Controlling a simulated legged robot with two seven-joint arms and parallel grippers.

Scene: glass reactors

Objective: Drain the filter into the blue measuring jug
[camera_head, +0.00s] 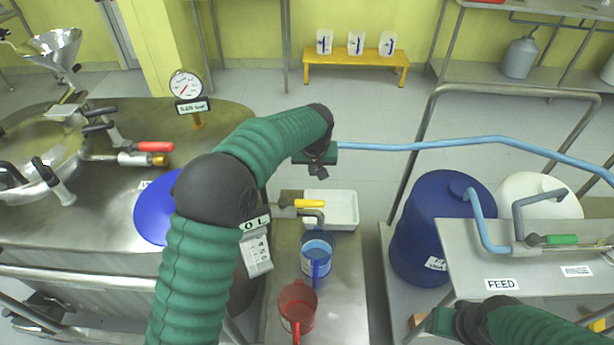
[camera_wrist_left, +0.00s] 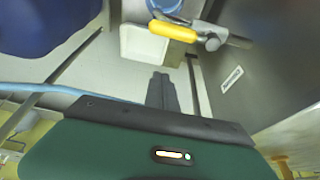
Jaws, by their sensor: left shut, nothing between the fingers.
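The blue measuring jug (camera_head: 317,268) stands upright on a narrow steel bench, below a short drain pipe with a yellow-handled valve (camera_head: 309,203). The yellow handle also shows in the left wrist view (camera_wrist_left: 172,31). I cannot pick out the filter body; my left arm covers the area where the pipe begins. My left gripper (camera_head: 318,168) is shut and empty, in the air beyond the valve and apart from it; its fingers also show in the left wrist view (camera_wrist_left: 161,90). My right gripper (camera_head: 425,326) is low at the right; its fingers are not clear.
A red jug (camera_head: 297,312) stands in front of the blue one. A white tray (camera_head: 342,205) lies behind it. A blue drum (camera_head: 420,235) and the FEED table (camera_head: 470,265) are right. A steel vessel (camera_head: 60,235) with valves is left. A blue hose (camera_head: 420,144) crosses behind.

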